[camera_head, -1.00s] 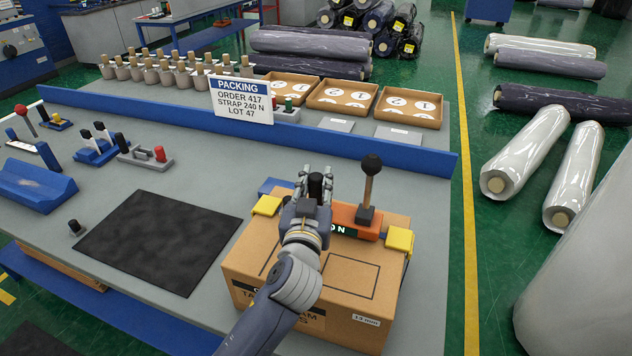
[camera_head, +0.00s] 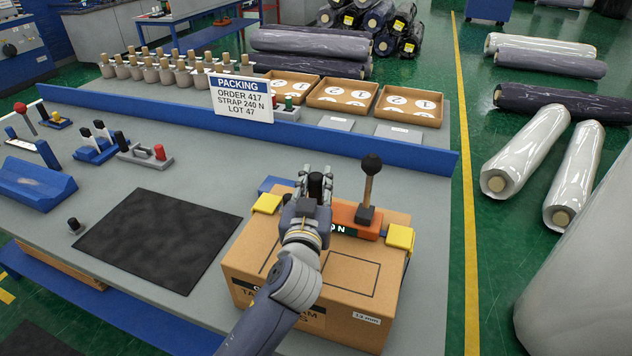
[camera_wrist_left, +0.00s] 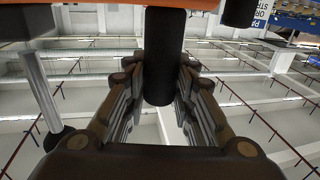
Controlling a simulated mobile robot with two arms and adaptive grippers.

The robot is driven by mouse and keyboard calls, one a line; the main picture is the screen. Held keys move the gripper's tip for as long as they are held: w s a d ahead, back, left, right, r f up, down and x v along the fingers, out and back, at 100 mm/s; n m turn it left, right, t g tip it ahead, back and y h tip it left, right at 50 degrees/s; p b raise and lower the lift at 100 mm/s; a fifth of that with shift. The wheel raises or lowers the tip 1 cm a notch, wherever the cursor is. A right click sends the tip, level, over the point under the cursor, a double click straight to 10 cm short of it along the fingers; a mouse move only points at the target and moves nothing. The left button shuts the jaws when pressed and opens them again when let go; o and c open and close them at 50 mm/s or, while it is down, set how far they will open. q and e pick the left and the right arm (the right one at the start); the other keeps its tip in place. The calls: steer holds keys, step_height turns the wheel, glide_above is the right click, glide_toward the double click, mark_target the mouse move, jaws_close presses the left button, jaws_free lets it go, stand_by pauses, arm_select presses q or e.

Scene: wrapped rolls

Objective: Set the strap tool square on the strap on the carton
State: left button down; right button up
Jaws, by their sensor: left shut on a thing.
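The cardboard carton (camera_head: 330,283) stands on the near right of the bench. Yellow corner pieces (camera_head: 399,238) sit at its top edges, and the strap is mostly hidden. The orange strap tool (camera_head: 345,217) rests on or just over the carton's far top edge; I cannot tell if they touch. Its black-knobbed lever (camera_head: 369,187) stands up on the right. My left gripper (camera_head: 316,187) is shut on the tool's black upright handle. The left wrist view shows that dark handle (camera_wrist_left: 163,60) between the fingers, with the orange body at the top edge. My right gripper is not in view.
A black mat (camera_head: 158,240) lies left of the carton. A low blue rail (camera_head: 250,130) crosses the bench behind, with a packing sign (camera_head: 242,99) on it. Small hand tools (camera_head: 95,145) stand at left. Cardboard trays (camera_head: 343,97) are beyond the rail.

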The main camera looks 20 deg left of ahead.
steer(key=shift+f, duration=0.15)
arm_select(q)
steer(key=c, duration=1.2)
jaws_free()
steer(key=shift+c, duration=0.2)
steer(key=shift+s, duration=0.1)
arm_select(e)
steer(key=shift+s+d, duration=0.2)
arm_select(q)
steer(key=shift+f, duration=0.25)
steer(key=s, duration=0.4)
steer(key=s+d, duration=0.1)
steer(key=s, duration=0.3)
steer(key=s+d, duration=0.1)
steer(key=s, duration=0.2)
steer(key=shift+s+r, duration=0.2)
steer(key=shift+s, duration=0.2)
